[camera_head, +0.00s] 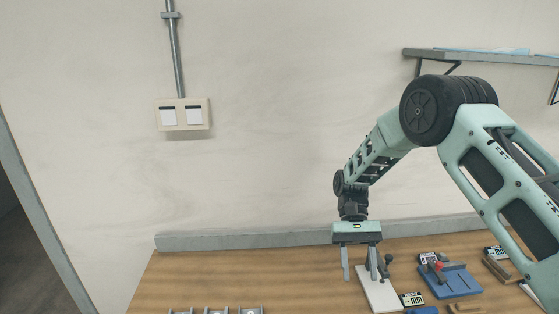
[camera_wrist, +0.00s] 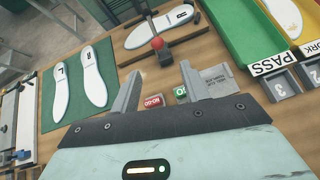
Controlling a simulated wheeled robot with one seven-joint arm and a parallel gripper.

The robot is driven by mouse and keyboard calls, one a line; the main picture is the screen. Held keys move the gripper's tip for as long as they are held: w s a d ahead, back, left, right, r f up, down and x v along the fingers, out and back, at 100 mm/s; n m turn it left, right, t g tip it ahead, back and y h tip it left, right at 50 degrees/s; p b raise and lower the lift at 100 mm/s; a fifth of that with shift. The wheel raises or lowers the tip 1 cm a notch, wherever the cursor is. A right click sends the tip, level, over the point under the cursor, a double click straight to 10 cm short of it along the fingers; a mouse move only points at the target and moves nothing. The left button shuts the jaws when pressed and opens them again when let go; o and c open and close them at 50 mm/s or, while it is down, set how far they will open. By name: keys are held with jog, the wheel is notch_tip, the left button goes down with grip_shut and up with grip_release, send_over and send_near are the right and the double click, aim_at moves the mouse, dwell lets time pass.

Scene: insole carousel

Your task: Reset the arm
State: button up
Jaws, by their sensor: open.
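My gripper (camera_head: 361,262) hangs pointing down above the back part of the wooden table in the head view, at the end of my raised and bent arm. Its two fingers are apart with nothing between them. In the wrist view my gripper (camera_wrist: 160,88) shows the same open fingers, with the table below and beyond them. Nothing is held.
In the wrist view, white insoles (camera_wrist: 93,77) lie on a green mat (camera_wrist: 52,100). Another insole (camera_wrist: 160,26) lies in a fixture with a red knob. A green tray (camera_wrist: 245,30) stands right. In the head view, a blue fixture (camera_head: 462,284) stands right of my gripper.

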jog(key=s+a+r+n+t+h+b, duration=0.1)
jog(key=s+a+r+n+t+b, duration=0.5)
jog(key=s+a, duration=0.45)
jog(key=s+d+n+t+b, duration=0.2)
jog(key=s+n+t+b, duration=0.1)
jog(key=s, duration=1)
jog(key=shift+d+f+n+t, duration=0.15)
jog(key=shift+f+n+t, duration=0.15)
jog(key=shift+n+t, duration=0.45)
jog(key=shift+a, duration=0.4)
